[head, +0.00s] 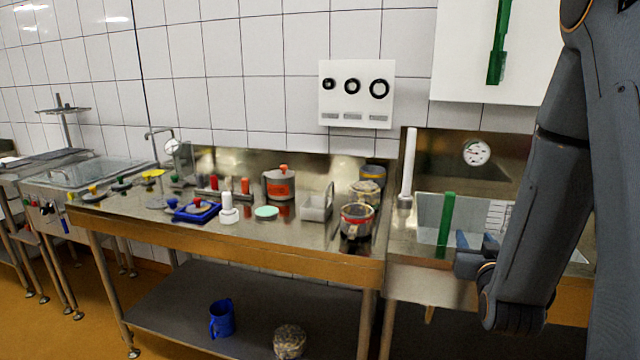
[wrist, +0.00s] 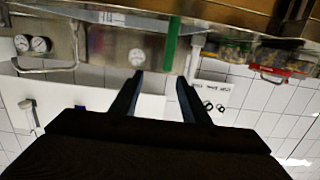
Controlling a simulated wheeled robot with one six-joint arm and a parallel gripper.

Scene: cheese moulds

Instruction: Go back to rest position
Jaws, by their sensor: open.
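My gripper (head: 468,250) hangs at the right of the head view, at the end of my dark grey arm. It is in front of the steel sink unit, near the green upright bar (head: 445,226). In the wrist view my gripper (wrist: 158,82) shows two dark fingers spread apart with nothing between them. The wrist view is upside down, with the wall below and the steel bench edge above.
The steel table (head: 300,242) at the middle holds an orange-banded pot (head: 279,184), a red-rimmed pot (head: 356,220), a small metal box (head: 316,208) and several small tools. A blue mug (head: 221,318) stands on the lower shelf. Floor is free at the lower left.

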